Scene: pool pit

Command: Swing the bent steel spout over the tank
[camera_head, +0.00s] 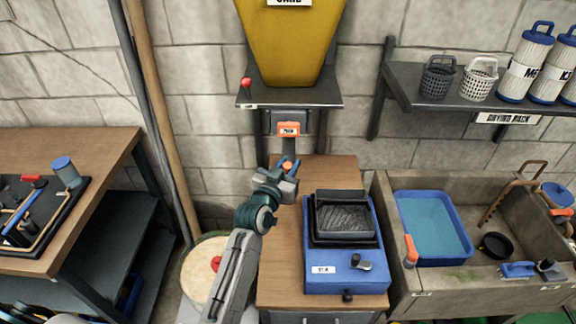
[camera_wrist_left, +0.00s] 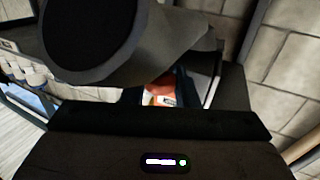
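A bent brownish pipe (camera_head: 501,203) rises at the right side of the grey stone sink (camera_head: 455,302) in the head view; it is the only spout-like part I see. Which vessel is the tank is not marked; the sink basin is the likeliest. My left gripper (camera_head: 288,164) is above the back of the wooden bench, far left of the pipe and not touching it. Its blue fingers look apart, with a small orange patch showing between them. My right gripper is not in view.
A blue machine with a black tray (camera_head: 345,268) stands on the bench between my left arm and the sink. A blue tub (camera_head: 432,225) sits in the sink. A yellow hopper (camera_head: 290,45) on a shelf is behind my gripper. Baskets and filters stand on the upper-right rack (camera_head: 420,97).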

